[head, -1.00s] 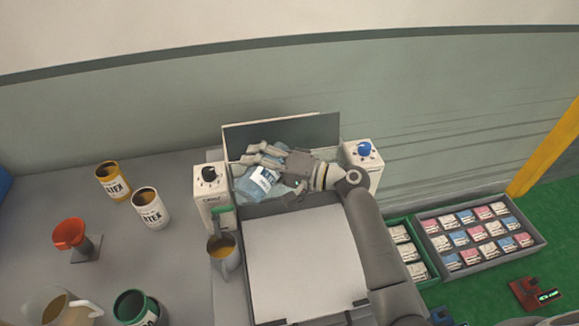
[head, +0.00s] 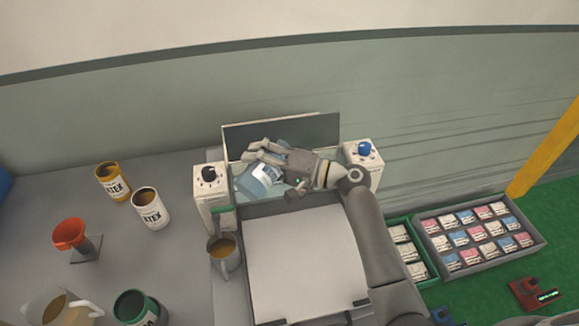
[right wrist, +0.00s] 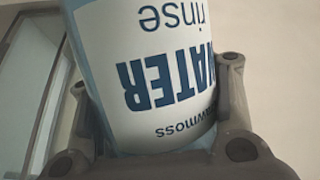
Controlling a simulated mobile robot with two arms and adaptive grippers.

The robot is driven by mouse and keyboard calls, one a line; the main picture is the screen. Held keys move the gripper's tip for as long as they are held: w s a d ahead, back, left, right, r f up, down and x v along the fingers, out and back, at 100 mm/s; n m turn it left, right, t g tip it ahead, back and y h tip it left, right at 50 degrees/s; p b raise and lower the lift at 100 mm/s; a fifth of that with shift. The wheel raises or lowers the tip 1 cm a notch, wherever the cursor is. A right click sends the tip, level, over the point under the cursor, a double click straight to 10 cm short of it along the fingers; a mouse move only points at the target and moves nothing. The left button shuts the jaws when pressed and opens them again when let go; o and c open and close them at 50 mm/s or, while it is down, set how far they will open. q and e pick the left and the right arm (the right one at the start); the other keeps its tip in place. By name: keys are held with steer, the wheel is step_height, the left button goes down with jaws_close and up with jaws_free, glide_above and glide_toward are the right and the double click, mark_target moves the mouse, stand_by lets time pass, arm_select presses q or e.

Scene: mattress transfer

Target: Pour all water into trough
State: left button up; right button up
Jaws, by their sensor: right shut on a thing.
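A blue bottle with a white label (head: 258,179) is held in my right gripper (head: 262,158) over the trough (head: 232,172), which lies between two white side boxes below a raised dark lid. In the head view the bottle is tipped well over, its lower left end inside the trough opening. In the right wrist view the bottle (right wrist: 150,75) fills the middle, its label reading "WATER rinse" upside down, with the gripper fingers around it. How much water is in it, and whether any flows, I cannot tell. My left gripper is not in view.
A grey jug (head: 224,252) with brown liquid stands in front of the left box. Several latex cans, including a white one (head: 150,207), and an orange funnel (head: 71,235) are on the left table. A tray of small packets (head: 478,235) lies at right.

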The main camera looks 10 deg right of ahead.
steer(key=shift+w+d+r, duration=0.15)
stand_by(0.4)
steer(key=shift+w+d+f+m+t+y+b, duration=0.1)
steer(key=shift+f+m+t+b, duration=0.15)
steer(key=shift+m, duration=0.4)
steer(key=shift+w+d+f+m+t+y+b, duration=0.15)
steer(key=shift+m+b, duration=0.15)
steer(key=shift+m, duration=0.4)
steer(key=shift+s+f+m+t+y+b, duration=0.1)
steer(key=shift+f+m+t+b, duration=0.15)
steer(key=shift+m, duration=0.4)
stand_by(2.8)
steer(key=shift+w+r, duration=0.1)
steer(key=shift+r, duration=0.05)
